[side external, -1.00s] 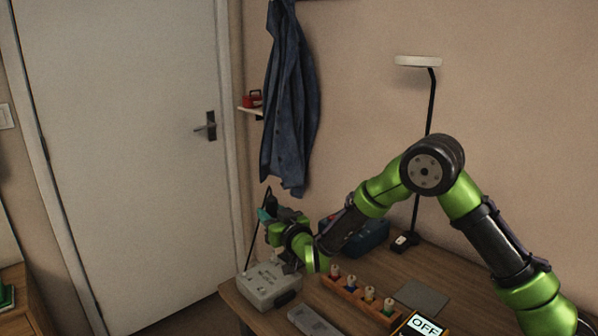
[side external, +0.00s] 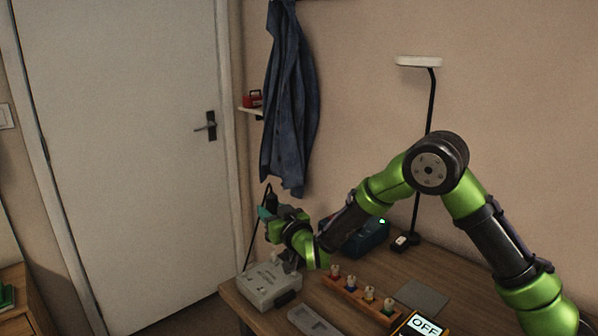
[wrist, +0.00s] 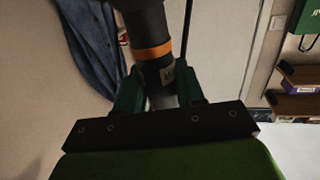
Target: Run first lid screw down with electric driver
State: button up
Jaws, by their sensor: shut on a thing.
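The grey metal box with its lid (side external: 268,284) sits at the left end of the workbench. My gripper (side external: 268,217) is above the box's back right part. In the wrist view, my gripper (wrist: 161,88) is shut on the electric driver (wrist: 150,35), a dark cylinder with an orange band. The driver stands roughly upright between the fingers. Its bit and the lid screws are too small or hidden to make out, so I cannot tell whether the bit touches a screw.
A wooden rack with several knobs (side external: 350,297) stands right of the box. A grey tray (side external: 313,323) lies in front of it. A teal case (side external: 368,238) with a green light and a lamp (side external: 417,62) stand behind. A display reading OFF (side external: 426,325) is at the front right.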

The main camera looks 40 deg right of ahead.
aim_at(274, 199)
jog(key=shift+r, duration=2.15)
